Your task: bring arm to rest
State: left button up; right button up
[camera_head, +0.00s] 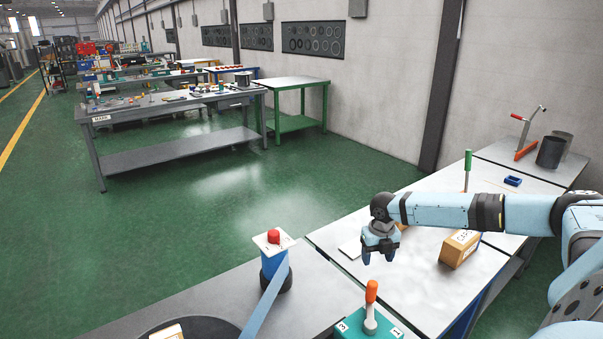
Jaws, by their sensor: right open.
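My right gripper (378,254) hangs at the end of the light blue right arm (470,210), which reaches in from the right over the white-topped bench (425,290). Its fingers point down, open and empty, with nothing between them. It is left of a brown labelled box (459,249) and apart from it. My left gripper does not show in this view.
A green block with an orange-topped handle (370,310) stands near the front. A green-handled tool (467,168), a blue tray (512,181) and dark cylinders (551,152) are farther back.

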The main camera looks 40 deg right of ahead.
jog(key=s+a+f+m+t+y, duration=0.1)
jog(key=a+f+m, duration=0.2)
jog(key=a+f, duration=0.45)
jog(key=s+a+f+m+t+y+p, duration=0.1)
jog(key=s+a+f+m+t, duration=0.2)
jog(key=a, duration=0.8)
jog(key=a+f+m+y, duration=0.1)
jog(key=a+f+m, duration=0.2)
jog(key=a+f, duration=0.5)
jog(key=s+a+r+m+t, duration=0.2)
jog(key=s+a+m, duration=0.3)
jog(key=a+m, duration=0.3)
jog(key=s+a+r+m+t+p, duration=0.1)
jog(key=s+a+r+m+t, duration=0.2)
jog(key=a+m, duration=0.6)
jog(key=s+t, duration=0.2)
jog(key=shift+s+a+r+m, duration=0.25)
jog(key=shift+s+m, duration=0.05)
